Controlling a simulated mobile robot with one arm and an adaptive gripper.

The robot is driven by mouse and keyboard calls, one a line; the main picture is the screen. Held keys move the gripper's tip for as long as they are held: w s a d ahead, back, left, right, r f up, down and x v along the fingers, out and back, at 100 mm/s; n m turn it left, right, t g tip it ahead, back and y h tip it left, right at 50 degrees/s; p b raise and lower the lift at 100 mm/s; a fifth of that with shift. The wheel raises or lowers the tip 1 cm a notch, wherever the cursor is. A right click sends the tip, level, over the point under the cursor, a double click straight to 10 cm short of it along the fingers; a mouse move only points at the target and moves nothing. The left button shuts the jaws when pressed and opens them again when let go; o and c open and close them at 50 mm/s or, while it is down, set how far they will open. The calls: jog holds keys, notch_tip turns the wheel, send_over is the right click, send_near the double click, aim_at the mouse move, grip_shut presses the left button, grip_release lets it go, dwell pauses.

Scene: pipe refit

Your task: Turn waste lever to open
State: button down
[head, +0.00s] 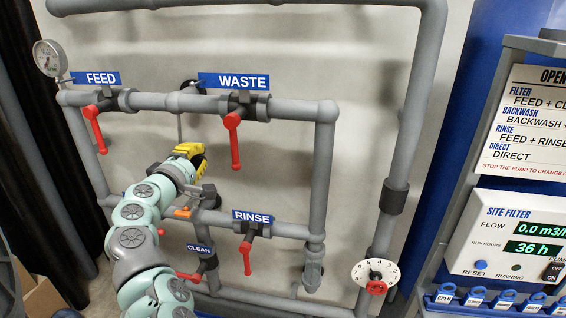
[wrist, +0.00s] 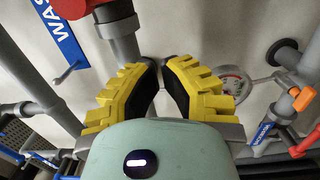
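The red waste lever (head: 233,140) hangs down from its valve (head: 244,105) on the upper pipe, under the blue WASTE sign (head: 234,81). My gripper (head: 198,157), with yellow fingers, is left of the lever's lower end and apart from it. In the wrist view the fingers (wrist: 161,70) are spread with a gap between their dark pads, and nothing is held. A red part (wrist: 75,7), cut off by the top edge beside the partly seen WASTE sign (wrist: 60,32), looks like the waste lever.
The feed lever (head: 93,127) hangs at the left, the rinse lever (head: 246,255) below, and the clean lever (head: 189,276) lower left. A vertical pipe (head: 320,180) stands right of the waste lever. A control panel (head: 525,240) is at far right.

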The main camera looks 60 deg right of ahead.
aim_at(234, 144)
jog(key=s+d+p, duration=0.1)
jog(key=d, duration=0.2)
jog(key=s+d+p, duration=0.1)
jog(key=shift+s+d+p, duration=0.35)
jog(key=shift+f+b, duration=0.1)
jog(key=shift+b, duration=0.2)
